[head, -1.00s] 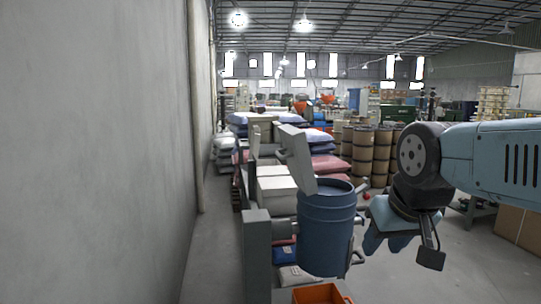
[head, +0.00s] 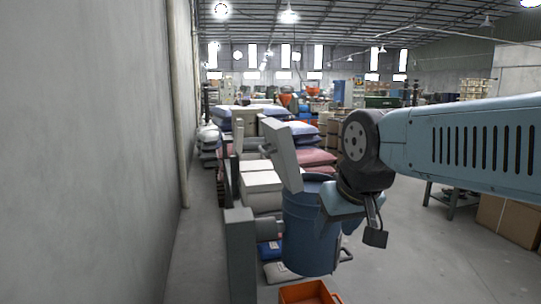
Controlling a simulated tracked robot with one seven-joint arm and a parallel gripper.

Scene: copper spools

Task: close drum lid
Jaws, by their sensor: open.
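The blue drum (head: 305,238) stands upright near the picture's middle, with its open top showing. A grey slab-like lid (head: 282,156) stands raised and tilted at the drum's upper left, leaning away from the opening. My gripper (head: 328,226) is open and points down, in front of the drum's right side in the picture. It covers part of the drum's right rim and wall. I cannot tell whether it touches the drum. The lid is to the upper left of my gripper and apart from it.
A grey post (head: 240,255) stands left of the drum. An orange crate (head: 308,292) lies on the floor in front. A concrete wall (head: 85,150) closes the left. The floor at right is mostly clear, with a cardboard box (head: 508,218).

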